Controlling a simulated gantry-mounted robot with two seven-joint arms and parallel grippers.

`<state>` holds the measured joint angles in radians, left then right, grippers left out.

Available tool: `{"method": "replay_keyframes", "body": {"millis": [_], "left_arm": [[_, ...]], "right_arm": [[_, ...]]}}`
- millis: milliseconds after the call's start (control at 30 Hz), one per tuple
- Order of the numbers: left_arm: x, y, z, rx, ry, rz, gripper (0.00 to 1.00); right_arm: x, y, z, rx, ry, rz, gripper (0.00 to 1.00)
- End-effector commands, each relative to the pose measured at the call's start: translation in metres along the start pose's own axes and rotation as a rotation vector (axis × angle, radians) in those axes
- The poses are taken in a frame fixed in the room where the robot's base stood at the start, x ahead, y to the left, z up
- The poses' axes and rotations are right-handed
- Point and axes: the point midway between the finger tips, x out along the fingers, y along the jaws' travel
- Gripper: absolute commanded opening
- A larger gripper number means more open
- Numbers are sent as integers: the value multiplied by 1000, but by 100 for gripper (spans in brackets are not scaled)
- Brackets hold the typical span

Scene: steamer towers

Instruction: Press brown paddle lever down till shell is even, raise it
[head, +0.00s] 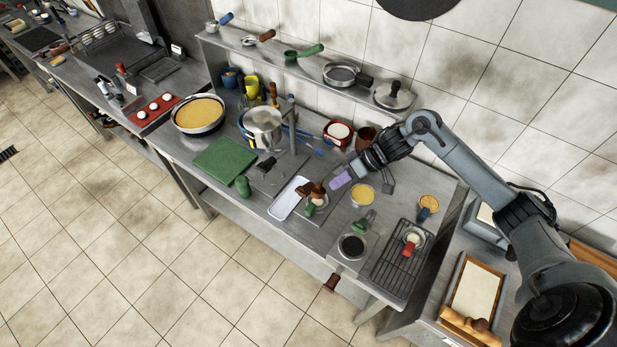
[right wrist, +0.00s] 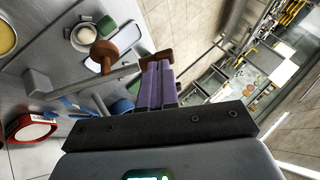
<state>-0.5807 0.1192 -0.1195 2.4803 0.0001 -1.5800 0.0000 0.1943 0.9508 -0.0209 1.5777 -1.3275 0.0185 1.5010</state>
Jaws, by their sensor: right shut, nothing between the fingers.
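A brown paddle (head: 305,188) shows by the white tray (head: 285,203) in the head view. In the right wrist view a brown paddle end (right wrist: 157,57) appears just beyond my fingertips; I cannot tell whether they touch. A second brown, rounded piece (right wrist: 103,50) is beside a pale round shell (right wrist: 84,37) with a green part. In the head view the shell (head: 311,208) is partly covered, so its level is unclear. My right gripper (head: 341,180) has purple fingers, shut and empty, right of the brown pieces; they also show in the wrist view (right wrist: 157,85). My left gripper is out of view.
A pan of yellow filling (head: 362,195) stands right of my gripper. A green board (head: 226,161) lies left. A red-rimmed container (head: 338,132) stands behind.

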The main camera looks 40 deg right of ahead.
Motion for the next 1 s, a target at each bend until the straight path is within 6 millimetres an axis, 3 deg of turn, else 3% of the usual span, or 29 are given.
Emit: {"method": "replay_keyframes", "body": {"millis": [33, 200, 367, 567, 1000], "left_arm": [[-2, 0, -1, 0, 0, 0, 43], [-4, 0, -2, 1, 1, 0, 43], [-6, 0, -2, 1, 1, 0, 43], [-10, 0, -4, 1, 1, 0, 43], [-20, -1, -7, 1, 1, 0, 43]], "right_arm": [[-13, 2, -15, -19, -4, 28, 0], [-41, 2, -49, -70, 14, 81, 0], [-51, -6, -70, -97, 49, 88, 0], [-32, -6, -73, -98, 52, 85, 0], [47, 0, -78, -98, 53, 85, 0]]}}
